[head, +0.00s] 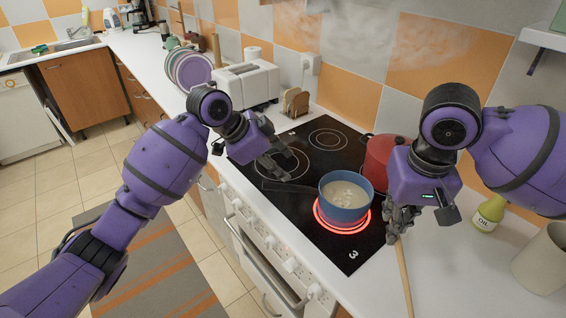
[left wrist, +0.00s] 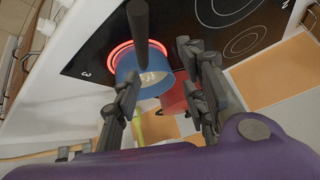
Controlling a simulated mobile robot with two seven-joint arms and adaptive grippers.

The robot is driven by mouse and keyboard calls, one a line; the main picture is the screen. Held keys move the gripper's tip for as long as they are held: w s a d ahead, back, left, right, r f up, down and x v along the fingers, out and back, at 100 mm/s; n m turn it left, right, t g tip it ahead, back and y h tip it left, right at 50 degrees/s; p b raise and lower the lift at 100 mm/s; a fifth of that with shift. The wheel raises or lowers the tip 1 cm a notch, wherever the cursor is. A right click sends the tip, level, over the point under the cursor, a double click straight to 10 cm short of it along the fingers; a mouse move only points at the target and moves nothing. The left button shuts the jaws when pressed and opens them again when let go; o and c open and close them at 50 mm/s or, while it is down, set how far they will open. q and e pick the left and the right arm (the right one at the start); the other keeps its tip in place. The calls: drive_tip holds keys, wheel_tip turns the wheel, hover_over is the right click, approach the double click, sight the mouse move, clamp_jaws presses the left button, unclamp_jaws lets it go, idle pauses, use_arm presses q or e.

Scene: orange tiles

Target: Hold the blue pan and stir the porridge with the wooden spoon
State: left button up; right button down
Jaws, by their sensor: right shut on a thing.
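The blue pan (head: 345,208) stands on a glowing red burner, with pale porridge (head: 346,194) inside. Its dark handle (head: 288,187) points left, towards my left gripper (head: 279,165). In the left wrist view the handle (left wrist: 140,22) and pan (left wrist: 128,62) show ahead of my open left gripper (left wrist: 160,80); its fingers are apart and empty. My right gripper (head: 398,222) is shut on the wooden spoon (head: 404,275), at the right edge of the hob, beside the pan. The spoon runs from the fingers towards the bottom of the picture; its far end is out of view.
A red pot (head: 377,152) stands close behind the pan, partly hidden by my right arm. A yellow oil bottle (head: 489,213) and a beige container (head: 541,260) stand at right. A toaster (head: 246,82) and plates (head: 190,70) stand beyond the black hob (head: 300,222).

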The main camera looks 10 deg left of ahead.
sight(298, 187)
use_arm(q)
drive_tip(key=d+f+m, duration=0.1)
drive_tip(key=f, duration=0.2)
drive_tip(key=d+f+m+g+y, duration=0.1)
drive_tip(key=d+f, duration=0.3)
drive_tip(key=f, duration=0.1)
drive_tip(key=shift+w+d+f+m+y, duration=0.2)
drive_tip(key=shift+d+f+m+y, duration=0.05)
drive_tip(key=shift+f+m+y, duration=0.15)
clamp_jaws()
idle(0.3)
idle(1.7)
drive_tip(key=o, duration=1)
unclamp_jaws()
